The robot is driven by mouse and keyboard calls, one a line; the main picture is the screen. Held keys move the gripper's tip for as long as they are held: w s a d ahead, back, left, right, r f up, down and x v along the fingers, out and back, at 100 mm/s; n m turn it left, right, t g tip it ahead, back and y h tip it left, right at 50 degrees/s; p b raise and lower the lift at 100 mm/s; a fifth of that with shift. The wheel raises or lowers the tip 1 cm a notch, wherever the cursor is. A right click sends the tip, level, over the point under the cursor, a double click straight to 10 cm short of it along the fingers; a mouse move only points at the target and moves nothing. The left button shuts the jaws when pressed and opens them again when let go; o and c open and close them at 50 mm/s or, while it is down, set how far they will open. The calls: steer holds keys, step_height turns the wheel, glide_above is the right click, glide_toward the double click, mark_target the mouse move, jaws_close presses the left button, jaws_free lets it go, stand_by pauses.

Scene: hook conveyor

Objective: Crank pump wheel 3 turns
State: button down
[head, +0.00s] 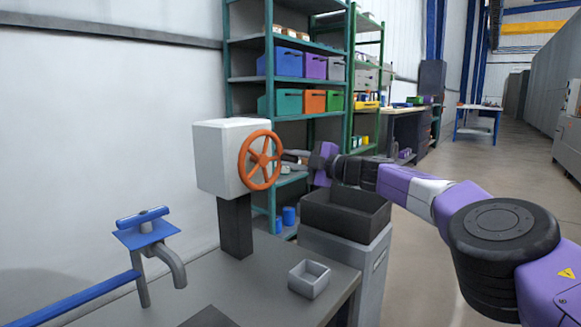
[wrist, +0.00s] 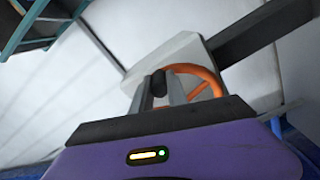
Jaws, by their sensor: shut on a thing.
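The orange pump wheel (head: 260,160) with spokes is mounted on the side of a white box (head: 216,150) on a dark post. It also shows in the wrist view (wrist: 208,78), partly hidden behind my gripper's fingers. My gripper (head: 292,157) reaches in from the right, at the wheel's right side. In the wrist view its fingers (wrist: 160,92) are closed around a dark crank handle (wrist: 158,82) that stands out near the wheel's rim.
A small grey tray (head: 309,278) sits on the bench (head: 250,295). A dark open bin (head: 346,226) stands under my arm. Shelves with coloured bins (head: 287,103) stand behind. The aisle at the right is clear.

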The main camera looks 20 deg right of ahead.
steer(key=shift+r+n, duration=0.7)
steer(key=shift+n, duration=0.3)
steer(key=shift+r, duration=0.1)
steer(key=c, duration=1.3)
jaws_free()
step_height(320, 180, up, 20)
steer(key=p, duration=1.8)
steer(key=shift+a, duration=0.1)
